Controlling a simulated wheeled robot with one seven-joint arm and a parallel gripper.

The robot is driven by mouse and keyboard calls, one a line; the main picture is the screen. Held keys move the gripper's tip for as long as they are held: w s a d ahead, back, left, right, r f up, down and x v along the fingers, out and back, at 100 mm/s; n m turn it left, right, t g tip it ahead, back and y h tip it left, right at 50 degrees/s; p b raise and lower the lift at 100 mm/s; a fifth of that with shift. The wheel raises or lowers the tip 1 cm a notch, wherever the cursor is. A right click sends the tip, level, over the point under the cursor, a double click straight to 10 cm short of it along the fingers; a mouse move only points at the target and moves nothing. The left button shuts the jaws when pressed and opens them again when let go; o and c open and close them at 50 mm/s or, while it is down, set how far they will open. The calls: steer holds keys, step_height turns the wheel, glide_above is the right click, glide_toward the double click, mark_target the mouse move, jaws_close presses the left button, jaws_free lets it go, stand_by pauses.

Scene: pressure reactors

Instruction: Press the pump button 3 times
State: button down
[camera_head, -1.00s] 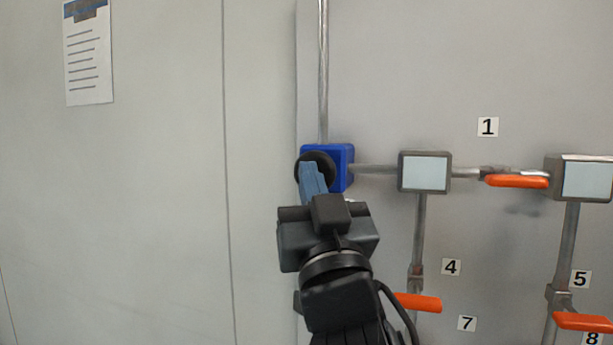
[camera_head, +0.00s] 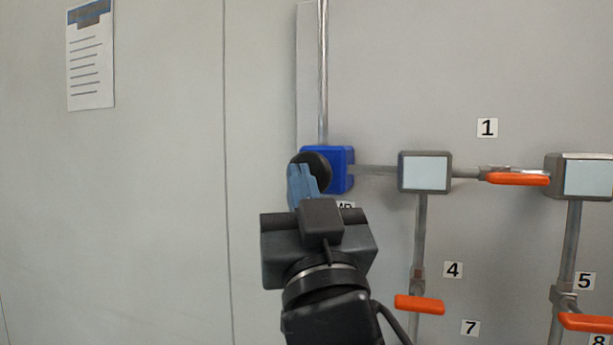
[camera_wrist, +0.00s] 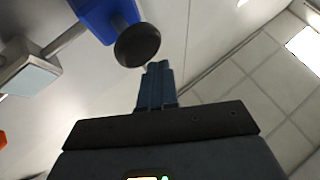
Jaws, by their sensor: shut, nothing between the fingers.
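The pump is a blue box (camera_head: 340,168) on the wall panel, with a round black button (camera_head: 313,168) on its front. In the wrist view the blue box (camera_wrist: 95,15) and the mushroom-shaped black button (camera_wrist: 138,44) are near the top. My gripper (camera_head: 301,170) is shut and empty. In the head view its blue fingers overlap the lower left of the button. In the wrist view the fingertips (camera_wrist: 157,65) are just below and right of the button, with a small gap showing between them. A label below the pump is partly hidden by my gripper.
Right of the pump, pipes join grey boxes with pale screens (camera_head: 425,172). Orange valve handles (camera_head: 518,179) stick out on the right, another (camera_head: 419,304) lower down. A paper sheet (camera_head: 90,55) hangs on the left wall.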

steer(key=s, duration=0.1)
steer(key=s+a+b, duration=0.1)
steer(key=s, duration=0.1)
steer(key=s+b, duration=0.1)
steer(key=shift+s+a, duration=0.35)
stand_by(0.6)
